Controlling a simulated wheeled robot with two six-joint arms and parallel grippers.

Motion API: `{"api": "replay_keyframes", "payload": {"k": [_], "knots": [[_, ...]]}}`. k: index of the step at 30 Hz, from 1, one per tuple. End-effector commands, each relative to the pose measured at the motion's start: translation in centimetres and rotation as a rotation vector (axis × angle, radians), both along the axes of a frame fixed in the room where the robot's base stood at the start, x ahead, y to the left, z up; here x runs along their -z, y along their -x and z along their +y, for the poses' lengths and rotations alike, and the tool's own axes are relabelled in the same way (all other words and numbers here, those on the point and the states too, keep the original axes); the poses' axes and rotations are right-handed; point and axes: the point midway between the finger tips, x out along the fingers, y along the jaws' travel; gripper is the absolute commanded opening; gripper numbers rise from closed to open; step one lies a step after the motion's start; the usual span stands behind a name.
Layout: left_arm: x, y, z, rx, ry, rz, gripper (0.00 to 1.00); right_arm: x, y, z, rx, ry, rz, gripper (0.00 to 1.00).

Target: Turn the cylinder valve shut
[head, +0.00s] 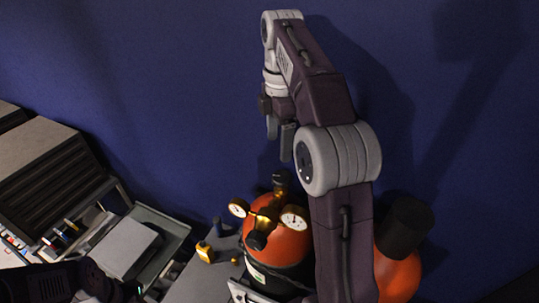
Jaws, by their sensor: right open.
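An orange-red gas cylinder (289,247) stands upright at the bottom middle of the head view. A brass regulator with two round white gauges, left (238,208) and right (294,218), sits on its top. A dark knob (280,179) tops the brass fitting at the back, seemingly the cylinder valve. Another dark knob (257,240) faces the front. My right gripper (279,136) is open and empty, pointing down above the back knob and apart from it. My right arm hides the cylinder's right side. My left arm shows at the bottom left; its gripper is not visible.
A second orange cylinder with a black cap (405,228) stands right of my right arm. A small yellow item (205,251) lies left of the cylinder. Grey-topped equipment (45,165) and an open tray (160,226) fill the left. A dark blue wall (150,80) stands behind.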

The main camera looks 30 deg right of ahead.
Motion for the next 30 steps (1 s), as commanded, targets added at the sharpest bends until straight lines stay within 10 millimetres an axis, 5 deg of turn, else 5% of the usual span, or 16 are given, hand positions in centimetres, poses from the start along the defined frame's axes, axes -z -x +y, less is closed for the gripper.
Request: {"api": "replay_keyframes", "payload": {"k": [15, 26, 30], "knots": [[0.9, 0.1, 0.0, 0.0, 0.0, 0.001, 0.36, 7.9, 0.2, 0.0, 0.001, 0.0, 0.002, 0.7], [0.8, 0.1, 0.0, 0.0, 0.0, 0.001, 0.36, 9.1, 0.2, 0.0, 0.001, 0.0, -0.002, 0.7], [0.8, 0.1, 0.0, 0.0, 0.0, 0.001, 0.36, 9.1, 0.2, 0.0, 0.001, 0.0, -0.002, 0.37]]}}
